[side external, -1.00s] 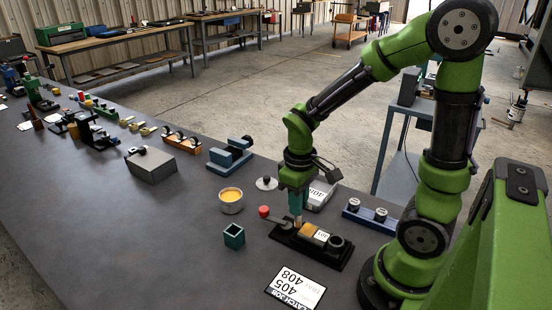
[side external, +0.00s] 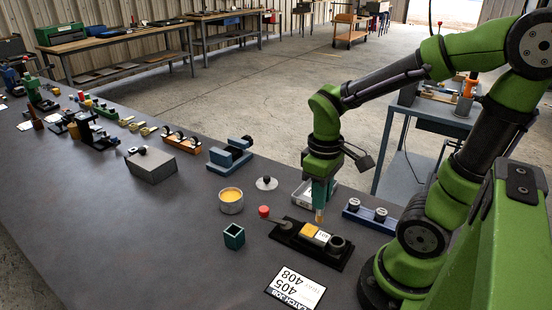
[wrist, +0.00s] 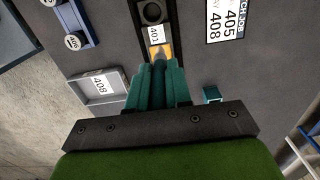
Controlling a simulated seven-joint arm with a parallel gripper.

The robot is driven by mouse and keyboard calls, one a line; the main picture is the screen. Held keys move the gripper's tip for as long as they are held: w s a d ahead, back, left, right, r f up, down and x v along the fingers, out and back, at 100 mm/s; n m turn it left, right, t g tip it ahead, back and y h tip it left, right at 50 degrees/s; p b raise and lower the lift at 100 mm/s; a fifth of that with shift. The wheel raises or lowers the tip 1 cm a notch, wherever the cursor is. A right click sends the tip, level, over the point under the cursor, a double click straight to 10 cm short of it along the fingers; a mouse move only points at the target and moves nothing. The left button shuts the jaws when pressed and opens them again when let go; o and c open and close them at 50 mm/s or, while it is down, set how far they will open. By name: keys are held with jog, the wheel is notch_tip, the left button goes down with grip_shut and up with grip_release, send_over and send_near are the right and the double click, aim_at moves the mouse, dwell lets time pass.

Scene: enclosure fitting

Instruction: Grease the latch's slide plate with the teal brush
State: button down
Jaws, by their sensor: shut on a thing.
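My gripper (side external: 321,196) is shut on the teal brush (wrist: 160,77), which points down with its amber-coloured tip lowest. The latch is a long black base (side external: 286,238) with a yellow slide plate (side external: 308,230), a white 401 label, a black ring and a red-knobbed lever (side external: 264,211). In the side view the brush tip is just behind the slide plate in the picture. In the wrist view it overlaps the yellow plate (wrist: 165,49). I cannot tell whether they touch. A pot of yellow grease (side external: 231,195) and an empty-looking teal square holder (side external: 234,237) stand left of the latch.
A pale tray (side external: 302,193) labelled 408 lies behind the brush. A blue block with two knobs (side external: 370,216) is to the right. A sign card (side external: 295,288) lies in front. Grey and blue fixtures stand farther left.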

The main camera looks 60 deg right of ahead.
jog(key=shift+r, duration=1.75)
